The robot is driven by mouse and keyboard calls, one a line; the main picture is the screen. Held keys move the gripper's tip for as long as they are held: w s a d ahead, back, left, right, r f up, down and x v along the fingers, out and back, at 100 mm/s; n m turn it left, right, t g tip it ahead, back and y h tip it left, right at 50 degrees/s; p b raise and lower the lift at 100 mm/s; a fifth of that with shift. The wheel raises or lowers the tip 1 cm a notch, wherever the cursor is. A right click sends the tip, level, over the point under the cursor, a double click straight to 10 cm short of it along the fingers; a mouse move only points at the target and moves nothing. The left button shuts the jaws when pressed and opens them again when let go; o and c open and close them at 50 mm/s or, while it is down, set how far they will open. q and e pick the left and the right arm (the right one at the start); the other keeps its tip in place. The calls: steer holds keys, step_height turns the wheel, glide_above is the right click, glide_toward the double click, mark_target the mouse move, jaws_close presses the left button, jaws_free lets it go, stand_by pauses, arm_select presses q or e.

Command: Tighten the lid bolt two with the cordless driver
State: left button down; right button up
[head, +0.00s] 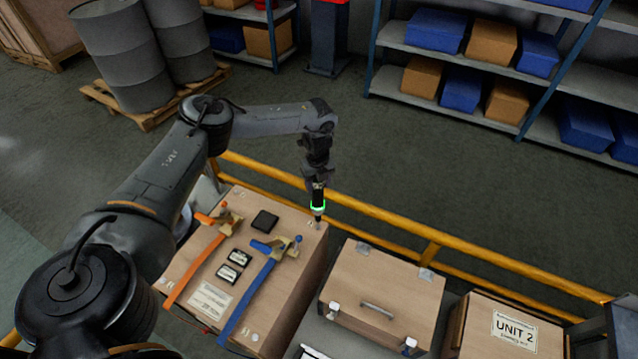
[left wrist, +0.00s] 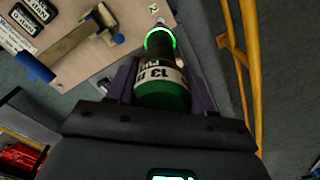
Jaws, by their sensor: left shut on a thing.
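My left gripper (head: 317,172) is shut on the cordless driver (head: 318,196), a dark tool with a glowing green ring. It holds the driver nearly upright, tip down, over the far right corner of the wooden crate lid (head: 297,262). In the left wrist view the driver (left wrist: 162,85) sits between the fingers, its tip by a corner mark that looks like "2" (left wrist: 153,9). The tip is at or just above the lid bolt there; the bolt is hidden, and I cannot tell whether they touch. My right gripper is not in view.
An orange-handled clamp (head: 203,257) and a blue-handled clamp (head: 262,277) lie on the lid, with a black square (head: 265,222) and small dark plates between. A yellow rail (head: 385,216) runs behind. A handled case (head: 385,290) and a "UNIT 2" box (head: 513,333) stand right.

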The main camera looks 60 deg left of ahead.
arm_select(q)
steer(key=shift+r, duration=0.1)
steer(key=shift+r+p, duration=0.1)
steer(key=shift+p, duration=0.45)
steer(key=shift+f+b, duration=1.1)
steer(key=shift+f, duration=1.3)
steer(key=shift+w+p, duration=0.1)
steer(key=shift+p, duration=0.35)
steer(key=shift+f, duration=0.35)
steer(key=shift+r, duration=0.15)
steer(key=shift+f, duration=0.2)
stand_by(0.8)
